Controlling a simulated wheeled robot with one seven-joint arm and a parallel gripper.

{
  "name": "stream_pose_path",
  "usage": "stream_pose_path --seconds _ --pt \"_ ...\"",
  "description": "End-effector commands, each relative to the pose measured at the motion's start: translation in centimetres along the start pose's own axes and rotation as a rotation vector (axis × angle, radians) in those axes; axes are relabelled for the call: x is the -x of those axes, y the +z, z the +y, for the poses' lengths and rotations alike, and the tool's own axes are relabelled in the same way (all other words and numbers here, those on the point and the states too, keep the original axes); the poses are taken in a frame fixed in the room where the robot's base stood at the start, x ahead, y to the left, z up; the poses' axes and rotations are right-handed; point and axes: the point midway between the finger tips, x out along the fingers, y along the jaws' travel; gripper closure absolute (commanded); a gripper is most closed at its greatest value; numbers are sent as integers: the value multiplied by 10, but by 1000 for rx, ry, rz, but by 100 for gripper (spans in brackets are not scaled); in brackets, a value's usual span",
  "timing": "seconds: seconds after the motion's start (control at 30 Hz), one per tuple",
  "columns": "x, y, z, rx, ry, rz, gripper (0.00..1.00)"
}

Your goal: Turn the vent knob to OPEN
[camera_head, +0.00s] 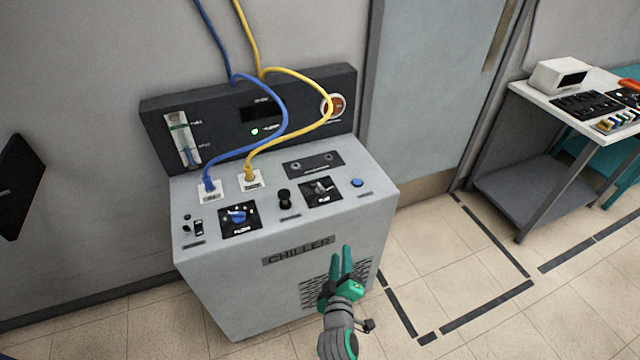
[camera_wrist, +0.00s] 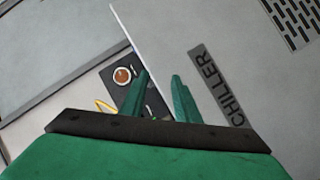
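The grey chiller (camera_head: 220,290) stands against the wall, and its sloped top carries the controls. A grey lever-like knob (camera_head: 320,187) sits on a black plate at the right of the top. A blue knob (camera_head: 238,215) sits on another black plate at the left, and a small black knob (camera_head: 284,197) stands between them. The plate labels are too small to read, so I cannot tell which knob is the vent. My gripper (camera_head: 341,249) has green fingers, slightly apart and empty, in front of the chiller's front face. The fingers also show in the wrist view (camera_wrist: 161,75).
A blue cable (camera_head: 285,115) and a yellow cable (camera_head: 325,100) plug into white sockets on the chiller top. A black back panel (camera_head: 220,120) rises behind. A blue button (camera_head: 357,182) lies right of the grey knob. A white-topped table (camera_head: 540,98) stands far right.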

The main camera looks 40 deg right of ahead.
Motion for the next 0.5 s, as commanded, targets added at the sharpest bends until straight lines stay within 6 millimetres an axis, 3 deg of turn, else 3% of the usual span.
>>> stream_pose_path --seconds 0.03,0.2,0.5 --pt "-17 -1 15 -1 29 -33 71" --pt "-62 8 58 4 95 -167 71" --pt "-117 17 114 -54 117 -404 71"
